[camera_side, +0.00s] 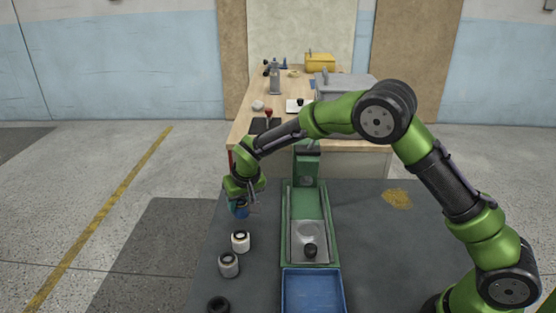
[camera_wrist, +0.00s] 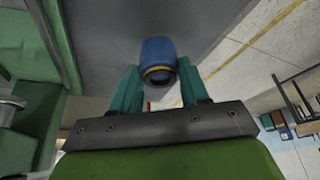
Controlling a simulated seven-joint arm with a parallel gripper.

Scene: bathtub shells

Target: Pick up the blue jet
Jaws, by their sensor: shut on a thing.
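The blue jet (camera_wrist: 158,52) is a short blue cylinder with a yellow band and a dark round end. In the wrist view it sits between the two teal fingers of my gripper (camera_wrist: 157,74), which is shut on it. In the side view my gripper (camera_side: 246,204) is at the left part of the dark table, with the blue jet (camera_side: 240,211) partly hidden at its fingers. I cannot tell whether the jet touches the table. A white jet (camera_side: 240,243) and a grey jet (camera_side: 228,266) stand in front of it.
A black round part (camera_side: 219,305) is at the front edge of view. A green fixture (camera_side: 286,240) with a metal plate and black knob (camera_side: 311,251) stands right of my gripper. A blue tray (camera_side: 312,292) lies in front of it. A wooden bench (camera_side: 244,131) stands behind.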

